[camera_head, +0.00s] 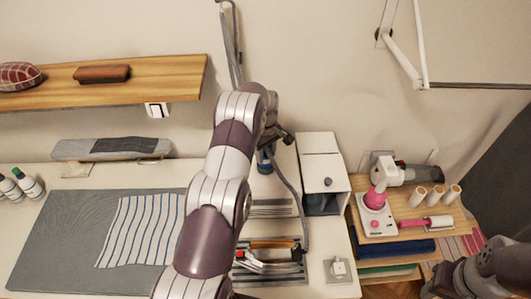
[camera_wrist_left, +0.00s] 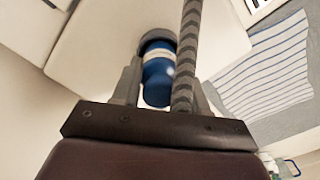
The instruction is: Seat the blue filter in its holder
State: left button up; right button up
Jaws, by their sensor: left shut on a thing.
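The blue filter (camera_wrist_left: 157,74) is a short blue cylinder with a pale band, held between the fingers of my left gripper (camera_wrist_left: 160,85) in the left wrist view. A dark grey round part (camera_wrist_left: 155,37) sits at its far end; I cannot tell whether that is a cap or the holder. In the head view my left gripper (camera_head: 268,148) is near the wall, left of a white box, and the blue filter (camera_head: 265,162) shows below it, partly hidden by my arm. I cannot make out the holder for certain.
A grey hose (camera_wrist_left: 188,50) passes close beside the filter. The white box (camera_head: 322,150) stands just right of my left gripper. An iron (camera_head: 270,257) lies on the table below. A side table (camera_head: 400,222) with a pink-and-white machine (camera_head: 375,200) is at right.

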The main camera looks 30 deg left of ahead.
pick_arm(q)
jog(key=shift+w, duration=0.1)
dwell(0.4)
jog(key=shift+s, duration=0.2)
jog(key=shift+f+b, duration=0.6)
jog(key=shift+f, duration=0.05)
jog(key=o, duration=0.8)
jog(key=shift+r+p, duration=3.35)
jog(key=shift+r, duration=2.2)
